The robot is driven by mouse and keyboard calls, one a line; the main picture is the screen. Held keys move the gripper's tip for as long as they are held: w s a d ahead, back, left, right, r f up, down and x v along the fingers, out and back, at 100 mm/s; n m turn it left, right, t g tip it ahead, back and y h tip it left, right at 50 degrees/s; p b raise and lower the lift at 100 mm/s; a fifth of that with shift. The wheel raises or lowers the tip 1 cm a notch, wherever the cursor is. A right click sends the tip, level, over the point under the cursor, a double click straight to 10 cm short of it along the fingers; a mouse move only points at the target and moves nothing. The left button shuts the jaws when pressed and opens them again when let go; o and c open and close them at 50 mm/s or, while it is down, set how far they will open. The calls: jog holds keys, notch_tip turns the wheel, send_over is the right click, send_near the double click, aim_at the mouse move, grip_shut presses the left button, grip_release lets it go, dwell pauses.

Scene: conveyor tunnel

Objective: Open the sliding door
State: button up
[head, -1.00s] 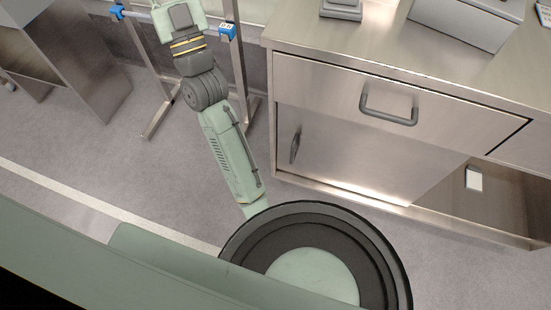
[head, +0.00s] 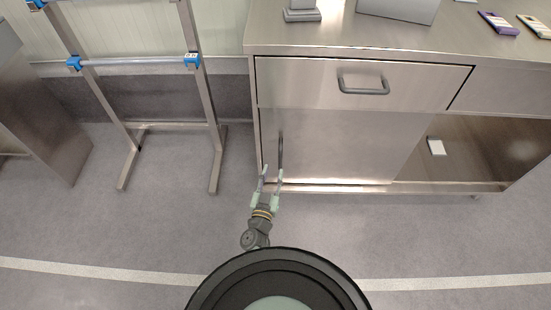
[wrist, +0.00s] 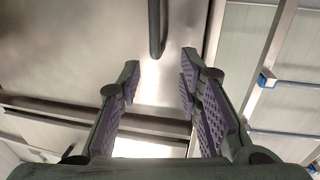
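The sliding door (head: 345,145) is a plain steel panel under the drawer of a steel cabinet, covering the left part of the lower compartment. Its dark vertical bar handle (head: 281,148) sits near the door's left edge. My gripper (head: 271,174) is open and empty in front of the handle's lower end. In the wrist view my gripper's two fingers (wrist: 160,64) with purple ridged pads stand wide apart. The handle's end (wrist: 156,35) shows just beyond the fingertips, roughly centred between them. I see no contact with it.
The drawer (head: 360,82) above is shut and has its own dark handle. The compartment right of the door is open, with a small white object (head: 436,147) inside. A metal frame (head: 203,110) with blue fittings stands left of the cabinet. Grey floor between is clear.

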aim_at(281, 155)
jog(key=w+d+b, duration=0.1)
jog(key=w, duration=0.2)
jog(key=w+b, duration=0.1)
jog(key=w, duration=0.2)
jog(key=w+d+f+b, duration=0.1)
jog(key=w+b, duration=0.1)
jog(key=w, duration=0.2)
jog(key=shift+d, duration=0.3)
jog(key=shift+r, duration=0.1)
jog(key=shift+c, duration=0.4)
jog(key=c, duration=0.7)
grip_shut()
jog(key=shift+d, duration=0.1)
